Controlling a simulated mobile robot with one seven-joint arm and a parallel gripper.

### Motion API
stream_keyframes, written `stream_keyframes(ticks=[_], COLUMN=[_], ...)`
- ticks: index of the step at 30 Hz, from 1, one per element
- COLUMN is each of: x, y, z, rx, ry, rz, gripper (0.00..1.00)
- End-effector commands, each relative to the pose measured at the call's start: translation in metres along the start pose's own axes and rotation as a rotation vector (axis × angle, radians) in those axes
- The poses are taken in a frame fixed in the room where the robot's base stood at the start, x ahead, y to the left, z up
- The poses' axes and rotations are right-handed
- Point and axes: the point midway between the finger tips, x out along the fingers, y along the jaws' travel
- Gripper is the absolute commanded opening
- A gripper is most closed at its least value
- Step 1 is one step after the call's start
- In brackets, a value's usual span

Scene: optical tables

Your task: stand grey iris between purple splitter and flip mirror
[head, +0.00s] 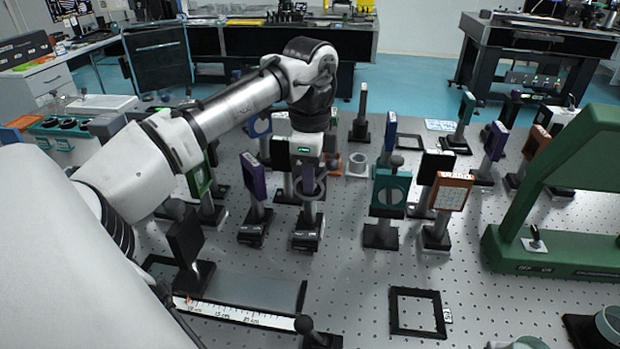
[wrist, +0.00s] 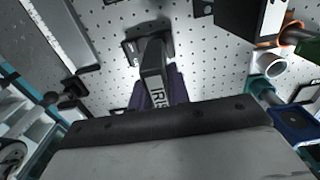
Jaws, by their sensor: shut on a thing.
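My gripper (head: 308,162) points down among the mounts and is shut on the grey iris (head: 314,188), a ring on a post. Its dark foot (head: 307,240) is at or near the board; I cannot tell whether it touches. In the wrist view a part lettered IRIS (wrist: 157,92) shows beyond the dark gripper edge, with purple around it. A purple plate on a post (head: 253,176), seemingly the purple splitter, stands upright just left of the iris, its foot apart. I cannot tell which mount is the flip mirror; a black plate (head: 280,153) stands behind the gripper.
A teal mount (head: 391,190) and an orange-framed mount (head: 450,192) stand to the right. A green bridge frame (head: 530,190) is farther right. A black square frame (head: 418,312), a ruler (head: 235,312) and a grey plate (head: 245,291) lie in front. Bare board lies around the front frame.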

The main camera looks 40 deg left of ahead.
Motion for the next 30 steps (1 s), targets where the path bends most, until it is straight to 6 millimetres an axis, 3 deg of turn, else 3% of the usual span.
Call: stream_keyframes(ticks=[5, 6, 11, 23, 30], x=[0.002, 0.003, 0.003, -0.003, -0.05], y=[0.0, 0.0, 0.0, 0.0, -0.001], z=[0.0, 0.0, 0.0, 0.0, -0.001], rx=[0.001, 0.001, 0.001, -0.001, 0.0], ry=[0.002, 0.001, 0.0, -0.001, 0.002], rz=[0.0, 0.001, 0.0, -0.001, -0.003], gripper=[0.0, 0.19, 0.4, 0.4, 0.4])
